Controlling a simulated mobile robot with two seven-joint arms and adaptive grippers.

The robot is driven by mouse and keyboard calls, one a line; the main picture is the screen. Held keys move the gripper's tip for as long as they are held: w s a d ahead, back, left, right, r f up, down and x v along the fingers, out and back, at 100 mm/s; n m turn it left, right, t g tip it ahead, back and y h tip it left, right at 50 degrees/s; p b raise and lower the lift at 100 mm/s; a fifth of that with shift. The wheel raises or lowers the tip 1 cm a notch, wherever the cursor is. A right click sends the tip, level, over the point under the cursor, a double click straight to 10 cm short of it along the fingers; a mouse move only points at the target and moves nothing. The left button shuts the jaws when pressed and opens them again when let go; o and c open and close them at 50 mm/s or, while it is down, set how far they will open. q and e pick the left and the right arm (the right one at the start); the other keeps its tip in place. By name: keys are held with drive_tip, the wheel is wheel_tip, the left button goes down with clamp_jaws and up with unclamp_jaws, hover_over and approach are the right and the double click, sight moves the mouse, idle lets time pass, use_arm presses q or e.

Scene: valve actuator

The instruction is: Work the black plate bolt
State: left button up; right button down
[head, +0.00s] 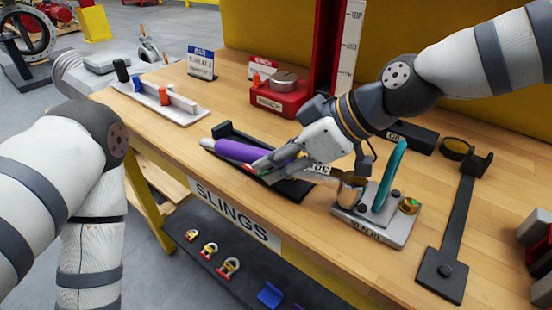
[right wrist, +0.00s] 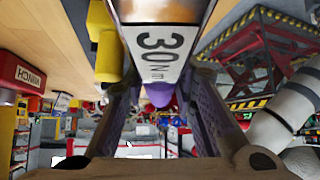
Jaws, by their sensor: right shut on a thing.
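The black plate (head: 440,282) lies at the front right of the bench. My right gripper (head: 282,162) is shut on a torque wrench with a purple handle (head: 238,151), over a black tray (head: 297,190). In the right wrist view a bar marked 30 Nm (right wrist: 160,52) lies between the fingers, with a bit of purple (right wrist: 160,95) beyond. Whether the wrench still touches the tray cannot be told. My left arm shows at the left, its gripper out of frame.
A metal base plate (head: 400,232) with a teal lever (head: 390,178) and brass fittings stands between the tray and the black plate. A red winch block (head: 280,100), a white tool rack (head: 180,112) and a black box (head: 413,137) stand further back. Bare wood shows around the black plate.

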drive_tip(key=shift+w+d+r, duration=0.1)
drive_tip(key=shift+w+r, duration=0.15)
drive_tip(key=shift+r, duration=0.25)
drive_tip(key=shift+w+d+r, duration=0.1)
drive_tip(key=shift+w+r, duration=0.15)
drive_tip(key=shift+r, duration=0.25)
drive_tip(key=shift+s+r, duration=0.2)
drive_tip(key=shift+r, duration=1.4)
